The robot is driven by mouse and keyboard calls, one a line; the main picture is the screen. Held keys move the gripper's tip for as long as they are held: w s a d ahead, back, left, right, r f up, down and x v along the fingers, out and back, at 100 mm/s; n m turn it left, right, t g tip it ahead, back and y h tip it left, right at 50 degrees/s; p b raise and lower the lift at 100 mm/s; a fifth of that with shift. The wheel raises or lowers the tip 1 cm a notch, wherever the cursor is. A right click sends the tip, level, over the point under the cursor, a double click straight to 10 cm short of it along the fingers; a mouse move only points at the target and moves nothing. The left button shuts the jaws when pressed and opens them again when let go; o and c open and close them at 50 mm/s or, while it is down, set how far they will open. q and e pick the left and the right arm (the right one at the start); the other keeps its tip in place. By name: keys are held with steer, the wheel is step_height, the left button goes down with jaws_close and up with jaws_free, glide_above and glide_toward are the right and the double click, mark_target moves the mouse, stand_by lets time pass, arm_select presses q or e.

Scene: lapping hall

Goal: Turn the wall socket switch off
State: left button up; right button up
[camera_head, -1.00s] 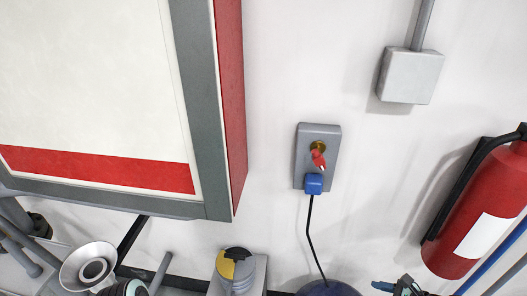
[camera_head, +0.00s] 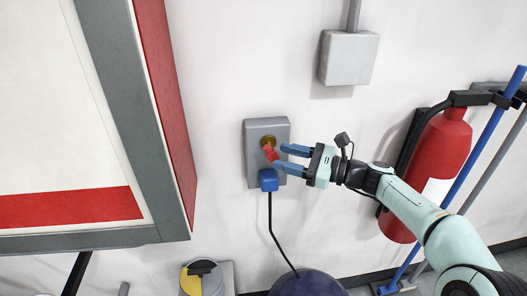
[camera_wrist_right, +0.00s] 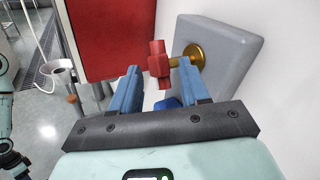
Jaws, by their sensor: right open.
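The wall socket (camera_head: 254,168) is a grey box on the white wall, with a brass collar (camera_head: 267,140) and a red switch handle (camera_head: 270,153). A blue plug (camera_head: 268,180) with a black cable sits in its lower part. My right gripper (camera_head: 282,157) is open, its blue fingers pointing left at the handle. In the right wrist view, the red handle (camera_wrist_right: 158,58) shows between the open fingertips, on a brass stem (camera_wrist_right: 185,59) from the grey box (camera_wrist_right: 222,65). I cannot tell whether a finger touches it. My left gripper does not show.
A grey-framed cabinet with a red side (camera_head: 166,90) stands out left of the socket. A grey junction box (camera_head: 348,58) is above right. A red fire extinguisher (camera_head: 440,148) and a blue pole (camera_head: 480,150) are at right, behind my right arm. A dark blue round object (camera_head: 306,284) is below.

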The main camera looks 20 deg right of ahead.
mark_target(275, 155)
steer(key=x, duration=0.6)
steer(key=shift+a+f+p, duration=0.1)
steer(key=shift+p, duration=0.3)
jaws_close()
